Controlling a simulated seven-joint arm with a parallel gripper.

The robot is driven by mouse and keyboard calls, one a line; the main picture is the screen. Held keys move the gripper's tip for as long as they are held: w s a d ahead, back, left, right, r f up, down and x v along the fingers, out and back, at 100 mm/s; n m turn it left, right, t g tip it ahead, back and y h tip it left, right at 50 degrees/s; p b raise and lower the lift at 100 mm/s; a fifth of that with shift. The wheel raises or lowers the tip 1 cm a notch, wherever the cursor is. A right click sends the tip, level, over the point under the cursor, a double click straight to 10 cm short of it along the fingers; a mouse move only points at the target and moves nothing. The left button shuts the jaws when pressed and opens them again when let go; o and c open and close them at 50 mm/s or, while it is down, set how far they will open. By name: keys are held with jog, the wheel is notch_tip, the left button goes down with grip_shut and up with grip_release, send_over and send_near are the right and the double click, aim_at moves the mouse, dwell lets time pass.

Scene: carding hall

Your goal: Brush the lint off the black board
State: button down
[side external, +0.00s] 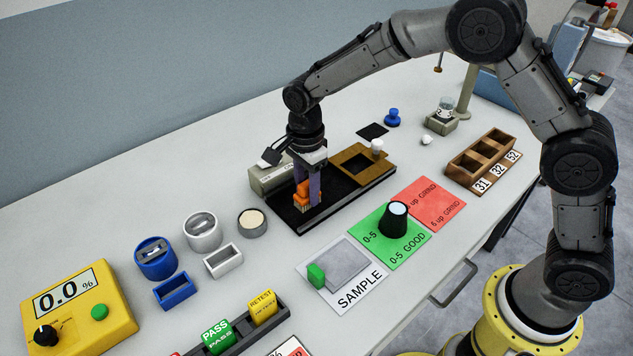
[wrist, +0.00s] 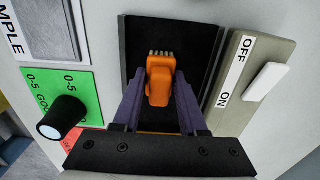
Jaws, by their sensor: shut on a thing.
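My gripper (side external: 308,190) is shut on an orange brush (side external: 301,194), with one purple finger on each side of it. In the wrist view the brush (wrist: 159,82) sits between the fingers, its pale bristles (wrist: 160,53) pointing to the far end of the black board (wrist: 196,38). In the side view the bristles are low over the near left part of the black board (side external: 345,204); I cannot tell whether they touch it. No lint can be made out on the board. The gripper and brush hide part of it.
A grey box (wrist: 232,84) with an OFF/ON switch stands beside the board. A brown frame (side external: 350,156) with a white knob lies at the board's right end. Green (side external: 391,246) and red cards, a dark knob (side external: 397,217) and a SAMPLE card (side external: 361,299) lie in front.

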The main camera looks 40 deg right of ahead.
jog(key=shift+a, duration=2)
notch_tip(320, 180, up, 8)
jog(key=shift+d, duration=0.15)
